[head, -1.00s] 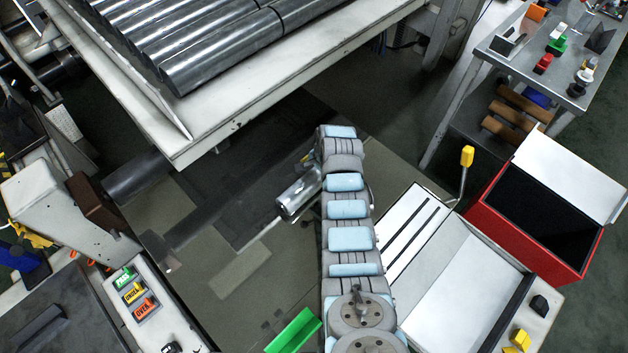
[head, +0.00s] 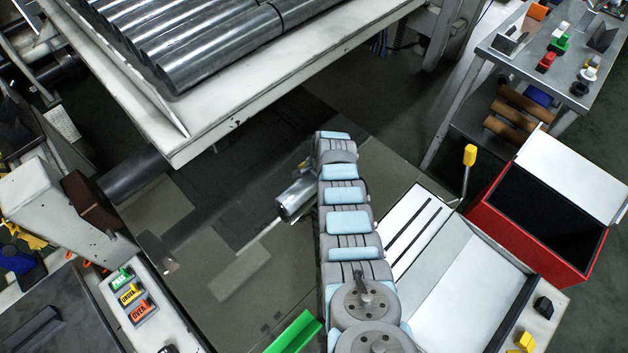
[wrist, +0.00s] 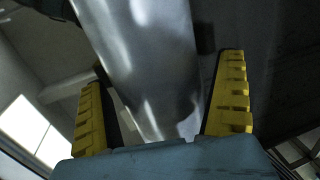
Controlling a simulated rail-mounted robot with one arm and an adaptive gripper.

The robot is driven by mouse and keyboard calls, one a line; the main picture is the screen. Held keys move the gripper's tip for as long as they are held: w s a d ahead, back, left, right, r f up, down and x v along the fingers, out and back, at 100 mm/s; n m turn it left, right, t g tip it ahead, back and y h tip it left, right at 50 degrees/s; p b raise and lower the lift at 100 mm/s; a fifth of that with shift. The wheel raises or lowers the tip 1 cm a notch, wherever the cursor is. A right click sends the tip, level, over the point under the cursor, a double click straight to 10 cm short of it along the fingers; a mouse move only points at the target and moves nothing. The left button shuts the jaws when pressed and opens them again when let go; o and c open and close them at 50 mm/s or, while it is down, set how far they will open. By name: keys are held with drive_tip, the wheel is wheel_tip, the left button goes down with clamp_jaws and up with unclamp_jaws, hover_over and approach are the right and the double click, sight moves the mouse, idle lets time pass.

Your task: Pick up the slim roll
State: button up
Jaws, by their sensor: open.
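A shiny silver roll (head: 297,197), which looks like the slim roll, shows left of my arm in the head view. Its far end is partly hidden by my arm. In the wrist view the silver roll (wrist: 145,50) runs lengthwise between the two yellow fingers of my gripper (wrist: 163,75). The gripper is open, with dark gaps beside the roll, most clearly on the right. I cannot tell whether either finger touches it.
Thick metal rolls (head: 205,50) lie on a pale rack (head: 290,75) above. A red box (head: 591,255) and a white tray (head: 455,290) stand right of my arm. A grey side table (head: 520,60) holds small parts. A button panel (head: 165,320) is at lower left.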

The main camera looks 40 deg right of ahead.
drive_tip(key=c, duration=1.2)
drive_tip(key=shift+c, duration=0.2)
drive_tip(key=shift+r, duration=0.15)
